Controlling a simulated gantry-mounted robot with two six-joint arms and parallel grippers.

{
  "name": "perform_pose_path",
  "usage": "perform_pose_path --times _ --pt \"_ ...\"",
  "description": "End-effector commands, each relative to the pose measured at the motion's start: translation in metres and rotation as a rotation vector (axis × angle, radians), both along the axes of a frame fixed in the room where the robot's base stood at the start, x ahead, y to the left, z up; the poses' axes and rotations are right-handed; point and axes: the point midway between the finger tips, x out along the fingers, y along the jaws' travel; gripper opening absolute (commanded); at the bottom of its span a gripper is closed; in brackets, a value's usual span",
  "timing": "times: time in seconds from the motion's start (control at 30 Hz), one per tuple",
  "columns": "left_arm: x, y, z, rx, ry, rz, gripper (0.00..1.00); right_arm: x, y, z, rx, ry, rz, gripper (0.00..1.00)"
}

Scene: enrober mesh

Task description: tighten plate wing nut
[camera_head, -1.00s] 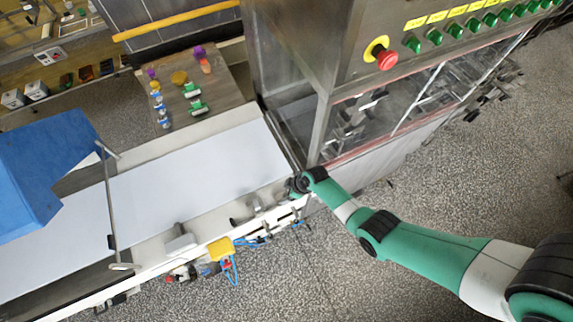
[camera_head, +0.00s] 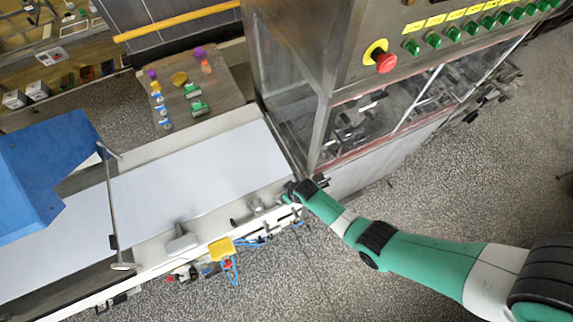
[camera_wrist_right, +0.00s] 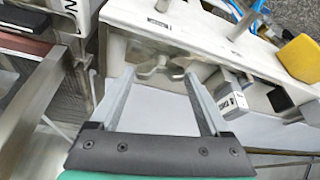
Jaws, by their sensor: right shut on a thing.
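The wing nut (camera_wrist_right: 160,68) is a dull metal piece with spread wings, seen in the right wrist view against the machine's pale side. In the head view my right gripper (camera_head: 289,192) is at the conveyor's right end, by the corner of the steel cabinet; the wing nut is too small to tell there. A pale plate-like surface (camera_wrist_right: 165,115) shows between the fingers. My left gripper is not in view.
The steel cabinet (camera_head: 292,50) with a red stop button (camera_head: 385,61) rises close by. The white conveyor belt (camera_head: 200,175) is bare.

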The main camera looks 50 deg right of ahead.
Motion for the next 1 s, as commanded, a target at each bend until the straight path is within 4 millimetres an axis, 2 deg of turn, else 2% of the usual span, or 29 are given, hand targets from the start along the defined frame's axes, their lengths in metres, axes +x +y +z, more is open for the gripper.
perform_pose_path --times 0.4,0.97,1.0 --pt "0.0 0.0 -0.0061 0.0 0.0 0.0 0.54 0.0009 0.0013 -0.0005 0.001 0.0 -0.235 0.25" --pt "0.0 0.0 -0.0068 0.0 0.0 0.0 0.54 0.0008 0.0013 0.0 0.002 -0.001 -0.277 0.25" --pt "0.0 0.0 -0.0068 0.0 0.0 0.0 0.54 0.0008 0.0013 0.0 0.002 -0.001 -0.277 0.82"
